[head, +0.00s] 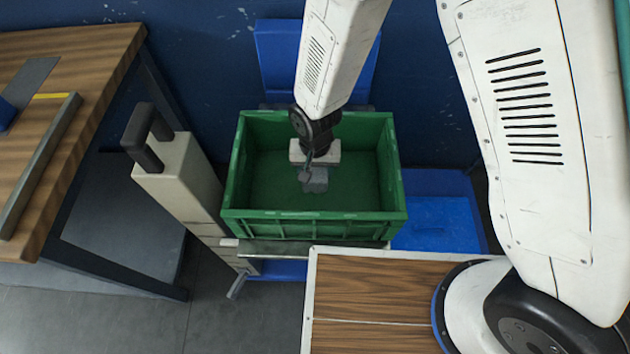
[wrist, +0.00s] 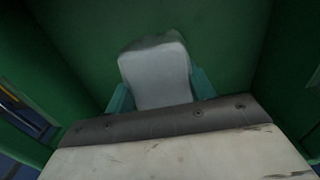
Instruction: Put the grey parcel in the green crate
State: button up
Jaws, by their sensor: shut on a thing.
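The green crate (head: 312,226) stands in the middle of the head view, its open top facing up. My gripper (head: 314,185) hangs inside the crate's outline, over its floor. The grey parcel (head: 316,180) shows below the gripper in the head view, partly covered by it. In the wrist view the grey parcel (wrist: 155,75) sits between the two teal fingers of my gripper (wrist: 160,92), which is shut on it. Green crate walls and floor (wrist: 225,35) surround it in the wrist view. I cannot tell whether the parcel touches the crate's floor.
The crate rests on a blue support (head: 440,222) with a beige post and dark handle (head: 150,140) at its left. A wooden table (head: 85,75) with a metal bar stands at the far left. A blue wall is behind. Bare grey floor (head: 235,315) shows at the lower left.

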aim_at(315, 169)
jog(key=shift+f, duration=2.6)
jog(key=o, duration=1.1)
jog(key=shift+f, duration=0.15)
notch_tip(315, 169, up, 12)
jog(key=shift+r, duration=0.2)
jog(key=shift+w+r, duration=0.1)
